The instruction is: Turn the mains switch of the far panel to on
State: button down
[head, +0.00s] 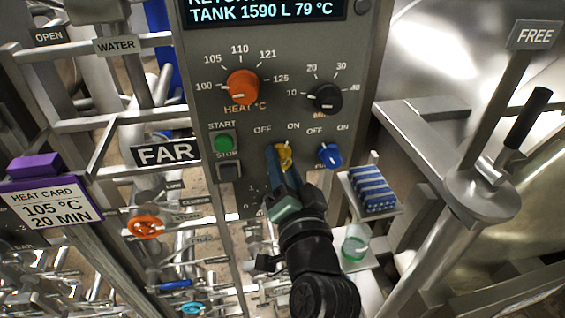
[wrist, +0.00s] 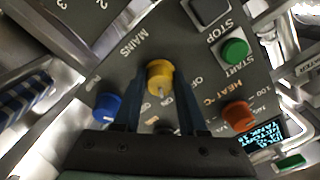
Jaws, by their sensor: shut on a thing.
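The grey panel (head: 215,100) with the FAR label (head: 166,152) carries a yellow knob (head: 286,157) under an OFF and ON pair. In the wrist view this yellow knob (wrist: 160,78) sits beside the word MAINS, so it is the mains switch. My gripper (head: 279,160) reaches up to it from below. In the wrist view the two dark fingers of my gripper (wrist: 159,88) stand on either side of the knob, shut on it. The fingers hide part of the knob in the head view. Whether its pointer is at OFF or ON is hard to tell.
A blue knob (head: 330,155) with its own OFF and ON is close on the right. An orange heat knob (head: 243,87) and a black knob (head: 325,98) are above. Green START (head: 223,143) is left. A shelf with a blue striped block (head: 371,189) stands at lower right.

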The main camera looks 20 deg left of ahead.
jog(key=shift+c, duration=2.3)
grip_release()
jog(key=b+v, duration=0.4)
jog(key=v, duration=0.9)
jog(key=shift+b, duration=0.35)
jog(key=w+d+r+n+t+h, duration=0.1)
jog(key=d+r+t, duration=0.1)
jog(key=r, duration=0.4)
jog(key=w+d+r+t+h, duration=0.2)
jog(key=r+t, duration=0.1)
jog(key=r, duration=0.3)
jog(key=w+d+r+n+t+h, duration=0.1)
jog(key=r+t, duration=0.1)
jog(key=r, duration=0.4)
jog(key=s+d+r+t+h, duration=0.2)
jog(key=r+h, duration=0.1)
jog(key=r, duration=0.4)
jog(key=s+d+r+t+h, duration=0.2)
jog(key=s+r+t+h, duration=0.1)
jog(key=r, duration=0.4)
jog(key=shift+s, duration=0.3)
